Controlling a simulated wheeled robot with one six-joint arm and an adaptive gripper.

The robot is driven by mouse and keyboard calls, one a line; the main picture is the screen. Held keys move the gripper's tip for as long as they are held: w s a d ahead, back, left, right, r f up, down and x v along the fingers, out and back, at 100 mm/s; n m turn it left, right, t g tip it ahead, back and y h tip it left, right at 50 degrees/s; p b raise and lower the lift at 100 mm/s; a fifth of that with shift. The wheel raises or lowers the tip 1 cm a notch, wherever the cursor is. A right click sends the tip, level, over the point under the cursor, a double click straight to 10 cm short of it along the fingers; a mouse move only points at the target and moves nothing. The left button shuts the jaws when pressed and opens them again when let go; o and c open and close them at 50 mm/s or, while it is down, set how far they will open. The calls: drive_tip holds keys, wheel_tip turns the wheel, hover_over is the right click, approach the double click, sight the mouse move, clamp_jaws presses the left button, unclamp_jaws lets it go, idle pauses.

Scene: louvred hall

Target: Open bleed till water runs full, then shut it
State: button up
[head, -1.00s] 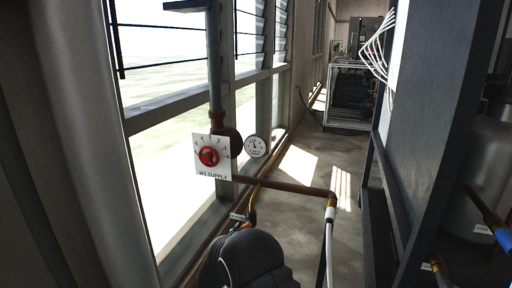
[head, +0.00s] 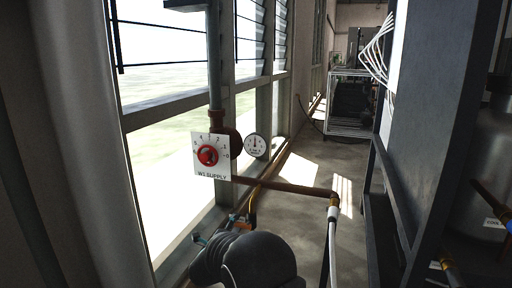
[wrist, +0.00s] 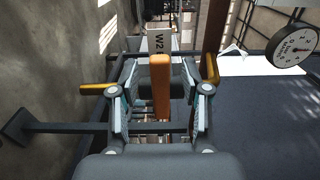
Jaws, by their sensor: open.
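My open gripper (wrist: 161,74) has one finger on each side of an orange-brown bar (wrist: 161,98) in the wrist view. A gap shows beside the bar, and I cannot tell whether either finger touches it. A tag reading W2 (wrist: 158,41) stands just beyond the fingertips. Yellow bars (wrist: 94,89) show at both sides of the fingers; which is the bleed handle I cannot tell. In the head view my gripper (head: 217,229) is low at the centre, partly hidden by my dark wrist. A round dial gauge (head: 255,146) hangs beside the pipe, also at upper right in the wrist view (wrist: 292,46). No running water is visible.
A white W1 SUPPLY plate with a red knob (head: 208,155) stands left of the gauge. A rusty pipe (head: 285,187) runs right to a white hose (head: 331,225). A dark cabinet panel (head: 430,130) rises at right.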

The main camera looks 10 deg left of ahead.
drive_tip(key=s+p, duration=0.1)
drive_tip(key=s, duration=0.6)
drive_tip(key=shift+a, duration=0.3)
drive_tip(key=s, duration=1.2)
drive_tip(key=shift+a, duration=0.45)
